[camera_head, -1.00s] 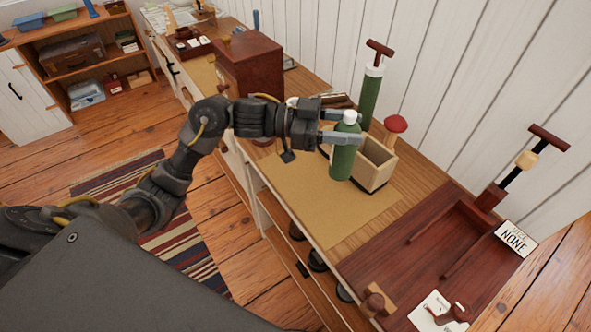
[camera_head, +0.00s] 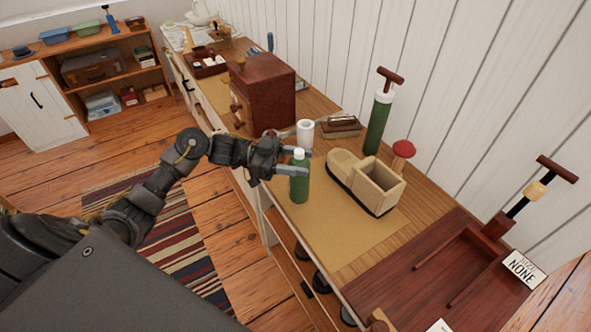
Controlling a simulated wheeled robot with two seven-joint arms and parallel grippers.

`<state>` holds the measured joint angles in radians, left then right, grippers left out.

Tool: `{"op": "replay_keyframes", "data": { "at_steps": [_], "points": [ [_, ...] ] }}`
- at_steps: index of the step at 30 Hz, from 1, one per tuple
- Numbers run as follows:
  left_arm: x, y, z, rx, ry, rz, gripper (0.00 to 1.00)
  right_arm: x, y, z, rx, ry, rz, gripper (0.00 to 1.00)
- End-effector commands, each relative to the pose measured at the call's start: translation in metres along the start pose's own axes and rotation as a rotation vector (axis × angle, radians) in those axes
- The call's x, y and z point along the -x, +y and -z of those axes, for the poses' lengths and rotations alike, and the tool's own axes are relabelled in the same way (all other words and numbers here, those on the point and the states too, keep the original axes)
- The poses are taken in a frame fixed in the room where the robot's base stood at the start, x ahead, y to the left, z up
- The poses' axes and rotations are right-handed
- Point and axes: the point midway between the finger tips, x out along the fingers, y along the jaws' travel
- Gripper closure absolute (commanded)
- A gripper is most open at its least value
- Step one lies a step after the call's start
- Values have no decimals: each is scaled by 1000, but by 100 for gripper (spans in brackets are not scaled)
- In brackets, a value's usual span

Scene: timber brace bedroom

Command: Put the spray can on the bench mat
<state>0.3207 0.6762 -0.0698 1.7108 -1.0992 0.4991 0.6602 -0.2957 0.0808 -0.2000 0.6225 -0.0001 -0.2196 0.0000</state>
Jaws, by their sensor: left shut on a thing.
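The spray can (camera_head: 299,185) is a green cylinder with a white cap, upright in the camera_head view. My left gripper (camera_head: 304,163) is shut on its upper part, coming from the left with a finger on each side. The bench mat (camera_head: 340,233) is a tan sheet on the wooden bench. The can is seen over the mat's front left part, near the bench's front edge. I cannot tell whether its base touches the mat. My right gripper is out of view.
A wooden box shaped like a boot (camera_head: 374,190) stands on the mat's back right. A white cup (camera_head: 305,133) is just behind the can. A tall green pump (camera_head: 379,122) and a dark red chest (camera_head: 264,95) stand further back. The mat's front middle is clear.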

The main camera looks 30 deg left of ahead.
Motion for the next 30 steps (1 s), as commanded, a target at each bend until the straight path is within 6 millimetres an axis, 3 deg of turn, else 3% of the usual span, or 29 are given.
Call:
{"op": "replay_keyframes", "data": {
  "at_steps": [6, 15, 27, 28, 30],
  "points": [
    [4, -2, -5, 1, 0, 1, 95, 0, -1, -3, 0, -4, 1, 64],
    [7, -2, -38, 1, 1, 0, 95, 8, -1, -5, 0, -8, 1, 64],
    [7, -2, -44, -1, 1, 1, 95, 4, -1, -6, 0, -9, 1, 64],
    [7, -2, -43, -1, 0, 1, 50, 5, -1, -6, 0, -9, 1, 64],
    [7, -2, -43, 0, 0, 1, 41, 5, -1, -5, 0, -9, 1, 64]
  ]
}}
